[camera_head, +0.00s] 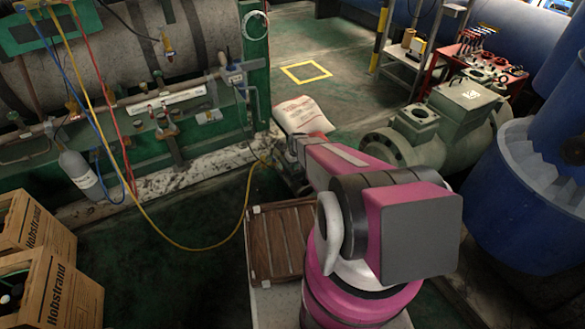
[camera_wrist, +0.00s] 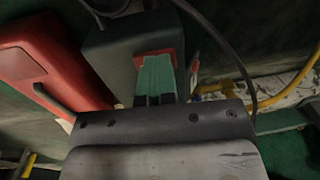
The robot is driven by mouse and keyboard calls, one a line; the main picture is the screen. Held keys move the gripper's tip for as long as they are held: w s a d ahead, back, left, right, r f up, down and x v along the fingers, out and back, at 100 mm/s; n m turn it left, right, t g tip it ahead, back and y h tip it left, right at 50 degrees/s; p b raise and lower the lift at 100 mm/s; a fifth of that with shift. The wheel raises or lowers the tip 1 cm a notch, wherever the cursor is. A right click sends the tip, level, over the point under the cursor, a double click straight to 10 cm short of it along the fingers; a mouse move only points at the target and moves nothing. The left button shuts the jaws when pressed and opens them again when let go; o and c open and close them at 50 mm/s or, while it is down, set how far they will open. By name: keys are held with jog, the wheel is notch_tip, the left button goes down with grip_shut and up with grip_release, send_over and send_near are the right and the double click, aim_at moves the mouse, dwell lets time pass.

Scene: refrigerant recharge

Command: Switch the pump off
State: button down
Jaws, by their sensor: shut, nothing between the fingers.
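In the wrist view, my gripper (camera_wrist: 157,62) is shut and empty, its greenish fingers together and pointing away from the camera. The fingertips are in front of a small red patch (camera_wrist: 139,62), which looks like a switch, on a dark box-shaped housing (camera_wrist: 112,45), probably part of the pump. Whether the tips touch the patch I cannot tell, and the fingers cover most of it. The switch's position cannot be read. In the head view, my arm hides the gripper and most of what is around it.
A red case-like body (camera_wrist: 45,65) lies left of the housing. A yellow hose (camera_wrist: 245,85) and dark cable run on the right; the yellow hose (camera_head: 185,247) also crosses the floor in the head view. A white sack (camera_head: 302,115) and wooden pallet (camera_head: 275,240) are near my arm.

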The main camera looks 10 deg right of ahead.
jog(key=shift+w+d, duration=0.1)
jog(key=shift+d, duration=0.15)
notch_tip(320, 180, up, 14)
jog(key=shift+d, duration=0.2)
dwell(0.4)
jog(key=shift+f+y, duration=0.1)
jog(key=shift+y, duration=0.2)
dwell(0.6)
jog(key=f, duration=0.4)
jog(key=a+f, duration=0.1)
jog(key=f, duration=0.8)
jog(key=shift+s+a+f, duration=0.1)
jog(key=shift+s+a, duration=0.1)
jog(key=shift+a, duration=0.2)
jog(key=shift+f, duration=0.3)
jog(key=shift+s+a, duration=0.1)
